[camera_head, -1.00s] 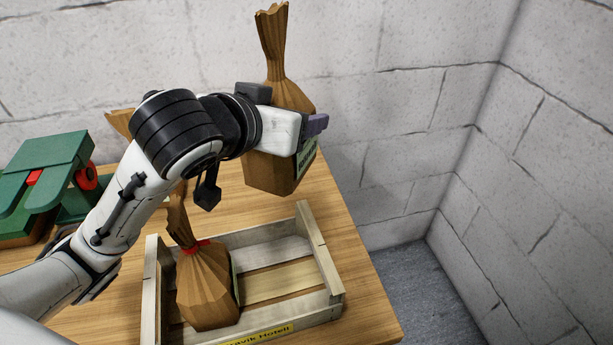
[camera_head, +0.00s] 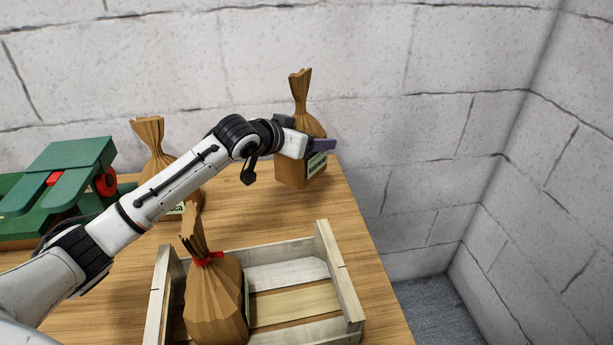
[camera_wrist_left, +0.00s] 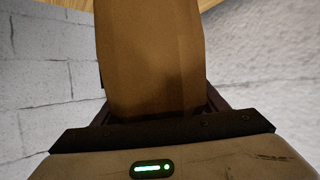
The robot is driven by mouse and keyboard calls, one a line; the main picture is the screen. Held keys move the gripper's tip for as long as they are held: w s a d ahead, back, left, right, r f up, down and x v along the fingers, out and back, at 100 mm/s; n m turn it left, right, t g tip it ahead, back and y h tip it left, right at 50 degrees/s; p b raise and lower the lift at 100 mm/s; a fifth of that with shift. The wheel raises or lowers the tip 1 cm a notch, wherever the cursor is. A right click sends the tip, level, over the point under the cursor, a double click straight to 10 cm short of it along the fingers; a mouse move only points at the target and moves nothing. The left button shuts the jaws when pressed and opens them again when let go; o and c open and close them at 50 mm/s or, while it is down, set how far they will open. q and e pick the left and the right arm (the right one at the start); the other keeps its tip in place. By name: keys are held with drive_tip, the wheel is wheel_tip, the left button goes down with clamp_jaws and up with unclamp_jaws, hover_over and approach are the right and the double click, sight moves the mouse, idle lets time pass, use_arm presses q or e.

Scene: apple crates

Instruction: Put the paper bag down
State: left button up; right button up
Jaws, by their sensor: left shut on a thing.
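A brown paper bag (camera_head: 291,172) with a twisted top and a pale label is upright at the back right of the wooden table (camera_head: 230,222). My left gripper (camera_head: 318,147) is shut on this bag, its jaws around the bag's body. The bag's base looks low at the table top; I cannot tell for sure whether it touches. In the left wrist view the bag (camera_wrist_left: 150,60) fills the middle between the jaws. My right gripper is not in view.
A slatted wooden crate (camera_head: 338,270) at the front holds a paper bag with a red tie (camera_head: 215,300). Another paper bag (camera_head: 150,135) stands behind my left arm. A green machine (camera_head: 65,175) is at the left. The table's right edge is close to the held bag.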

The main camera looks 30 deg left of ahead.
sight(285, 165)
use_arm(q)
drive_tip(key=shift+f, duration=3.3)
drive_tip(key=shift+f, duration=0.15)
drive_tip(key=o, duration=1.6)
drive_tip(key=shift+f, duration=0.1)
drive_tip(key=shift+c, duration=0.2)
drive_tip(key=shift+s, duration=0.1)
drive_tip(key=v, duration=1.2)
